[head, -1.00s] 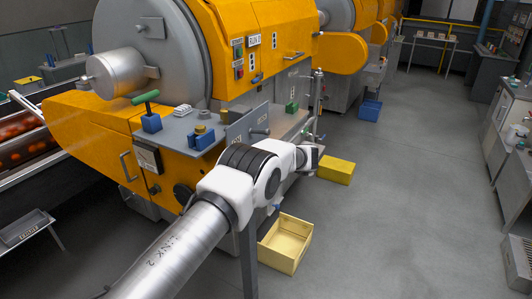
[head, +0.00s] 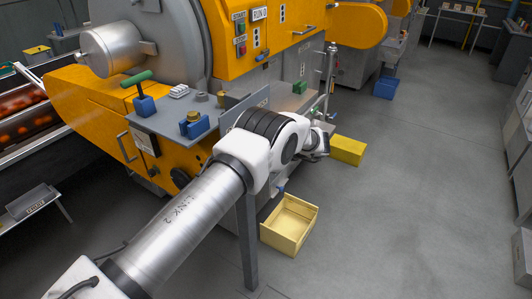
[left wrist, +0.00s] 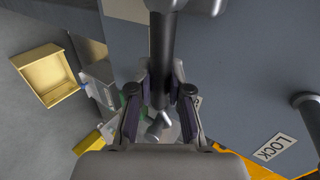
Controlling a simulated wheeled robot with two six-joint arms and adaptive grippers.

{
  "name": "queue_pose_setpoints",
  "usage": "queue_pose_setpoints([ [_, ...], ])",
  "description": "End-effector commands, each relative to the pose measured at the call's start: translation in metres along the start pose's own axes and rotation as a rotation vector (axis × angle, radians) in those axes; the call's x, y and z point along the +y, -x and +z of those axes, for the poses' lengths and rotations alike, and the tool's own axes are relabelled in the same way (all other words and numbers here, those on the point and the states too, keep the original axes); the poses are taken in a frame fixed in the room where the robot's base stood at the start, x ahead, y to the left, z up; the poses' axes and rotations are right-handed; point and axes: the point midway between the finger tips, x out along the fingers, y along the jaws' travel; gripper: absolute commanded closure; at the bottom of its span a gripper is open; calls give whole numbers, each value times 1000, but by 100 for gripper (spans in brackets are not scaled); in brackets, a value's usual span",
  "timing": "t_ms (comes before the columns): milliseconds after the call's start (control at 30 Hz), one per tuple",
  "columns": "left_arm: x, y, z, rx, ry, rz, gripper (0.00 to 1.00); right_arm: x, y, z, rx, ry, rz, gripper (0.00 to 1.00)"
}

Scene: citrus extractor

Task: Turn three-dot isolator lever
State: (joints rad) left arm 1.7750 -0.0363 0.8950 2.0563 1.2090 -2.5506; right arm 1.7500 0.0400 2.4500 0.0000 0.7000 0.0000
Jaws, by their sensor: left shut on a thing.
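In the left wrist view, my left gripper (left wrist: 160,92) has its two dark fingers closed on a dark grey rod-like lever (left wrist: 161,55) with a round collar at its upper end. The lever lies between the fingers, against a flat grey panel (left wrist: 235,65). In the head view, my left gripper (head: 318,143) is at the far end of the white arm, past the shelf's right end; its fingers and the lever are hidden there. No three-dot mark is readable on the held lever. My right gripper is not in view.
A LOCK label (left wrist: 274,146) and a second grey rod (left wrist: 307,108) are on the panel's right side. A cream open box (head: 290,224) and a yellow box (head: 347,150) stand on the floor.

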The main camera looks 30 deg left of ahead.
Motion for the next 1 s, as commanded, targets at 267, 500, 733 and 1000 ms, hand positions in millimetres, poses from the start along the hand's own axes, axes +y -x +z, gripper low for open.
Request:
queue_pose_setpoints([
  [267, 4, -3, 3, -11, -9, 2, 100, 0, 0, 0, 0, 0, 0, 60],
  [500, 3, -2, 3, -10, -7, 2, 55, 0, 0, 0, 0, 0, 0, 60],
  [733, 2, -1, 2, -6, -5, 0, 55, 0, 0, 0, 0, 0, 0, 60],
  [1000, 1, 38, 0, -2, -5, -1, 55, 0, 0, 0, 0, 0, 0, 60],
])
